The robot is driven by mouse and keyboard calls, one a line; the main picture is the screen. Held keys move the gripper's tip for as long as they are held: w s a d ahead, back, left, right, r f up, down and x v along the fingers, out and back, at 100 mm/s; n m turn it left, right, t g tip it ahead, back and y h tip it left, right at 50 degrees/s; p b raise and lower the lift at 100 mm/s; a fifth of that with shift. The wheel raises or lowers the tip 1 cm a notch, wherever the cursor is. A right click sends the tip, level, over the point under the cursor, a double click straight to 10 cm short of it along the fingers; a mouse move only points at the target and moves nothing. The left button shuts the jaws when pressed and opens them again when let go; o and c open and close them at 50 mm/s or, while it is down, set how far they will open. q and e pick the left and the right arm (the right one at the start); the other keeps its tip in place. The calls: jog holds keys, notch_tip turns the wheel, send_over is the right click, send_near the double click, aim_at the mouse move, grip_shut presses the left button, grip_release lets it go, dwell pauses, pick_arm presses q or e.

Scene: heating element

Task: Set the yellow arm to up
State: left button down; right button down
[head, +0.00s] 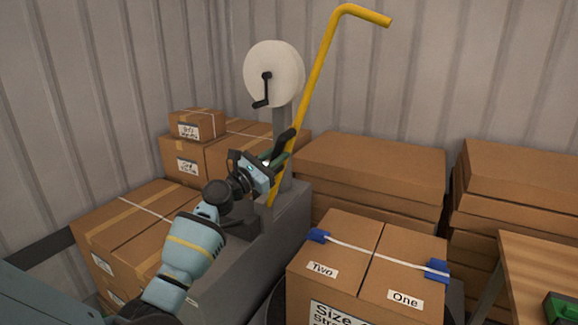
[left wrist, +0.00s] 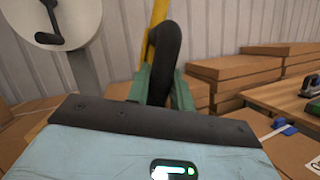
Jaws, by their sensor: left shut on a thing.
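The yellow arm (head: 317,75) is a long bent bar that rises from a grey machine base (head: 292,215). It leans up and to the right, and its top bends over to the right. Part of it shows behind a black curved handle (left wrist: 168,55) in the left wrist view. My left gripper (head: 277,155) reaches in from the left, beside the lower part of the yellow arm. Its green fingers (left wrist: 160,87) are shut on the black handle. How the handle joins the yellow arm is hidden. My right gripper is not in view.
A white reel with a black crank (head: 273,74) stands on a grey post just left of the yellow arm. Cardboard boxes (head: 370,165) stand behind and on both sides. A labelled box (head: 372,290) is in front, and a wooden table (head: 540,265) is at right.

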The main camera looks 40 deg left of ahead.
pick_arm(q)
jog(key=shift+s+a+r+n+y, duration=0.2)
jog(key=shift+a+n, duration=0.15)
jog(key=shift+a, duration=0.2)
jog(key=shift+s+a+r+n+y, duration=0.1)
jog(key=shift+a+r+n, duration=0.1)
jog(key=shift+a+n, duration=0.25)
jog(key=shift+a, duration=0.1)
jog(key=c, duration=1.2)
grip_release()
jog(key=shift+f, duration=0.1)
jog(key=shift+c, duration=0.2)
